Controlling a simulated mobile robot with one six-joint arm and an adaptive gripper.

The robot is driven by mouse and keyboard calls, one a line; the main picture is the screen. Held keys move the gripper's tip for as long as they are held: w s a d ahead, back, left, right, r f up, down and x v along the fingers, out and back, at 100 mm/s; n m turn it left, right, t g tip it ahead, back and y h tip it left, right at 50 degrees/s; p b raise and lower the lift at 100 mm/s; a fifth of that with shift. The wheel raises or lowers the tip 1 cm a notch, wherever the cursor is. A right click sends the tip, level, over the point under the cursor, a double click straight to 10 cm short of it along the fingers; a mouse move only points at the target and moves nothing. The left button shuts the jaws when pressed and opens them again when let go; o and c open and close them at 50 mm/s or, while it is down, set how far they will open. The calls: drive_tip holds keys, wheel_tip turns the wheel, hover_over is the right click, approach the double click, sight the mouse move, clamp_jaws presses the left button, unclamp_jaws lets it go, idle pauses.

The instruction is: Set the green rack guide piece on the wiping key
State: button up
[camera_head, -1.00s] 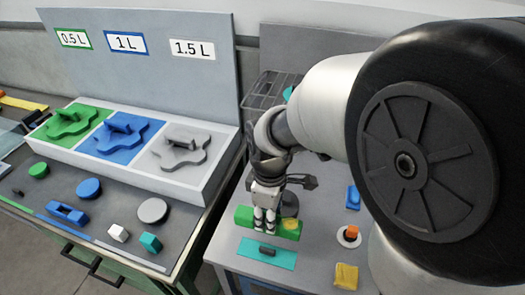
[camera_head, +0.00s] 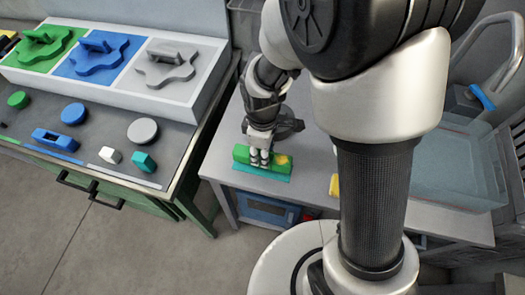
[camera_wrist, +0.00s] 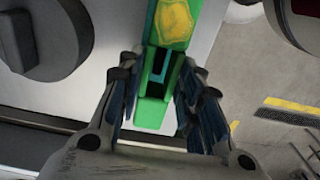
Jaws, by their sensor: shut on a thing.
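The green rack guide piece (camera_head: 242,154) is a long bar with a yellow patch near its right end. My gripper (camera_head: 260,160) points down and is shut on its middle. The bar lies over a flat teal plate (camera_head: 275,177), whose front strip still shows. The dark block on that plate, possibly the wiping key, is now hidden under the bar. I cannot tell whether the bar touches the plate. In the wrist view, the green piece (camera_wrist: 151,112) lies between the fingers (camera_wrist: 158,105), with a slot in it.
Left of my gripper, a separate bench carries a tray (camera_head: 190,107) with green, blue and grey shapes. Several discs and small blocks lie in front of it. A clear bin (camera_head: 445,165) stands at the right. A yellow block (camera_head: 334,185) shows partly beside my arm.

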drive_tip(key=shift+f+b, duration=0.5)
drive_tip(key=shift+f, duration=0.1)
drive_tip(key=o, duration=1.2)
drive_tip(key=shift+o, duration=0.2)
drive_tip(key=shift+r, duration=0.2)
wheel_tip(320, 180, up, 13)
drive_tip(key=p, duration=0.5)
drive_tip(key=s+d+r+m+t, duration=0.4)
drive_tip(key=s+d+r+m, duration=0.7)
drive_tip(key=s+r+m, duration=0.2)
wheel_tip(320, 180, up, 2)
drive_tip(key=shift+s+m+t, duration=0.3)
drive_tip(key=shift+m, duration=0.2)
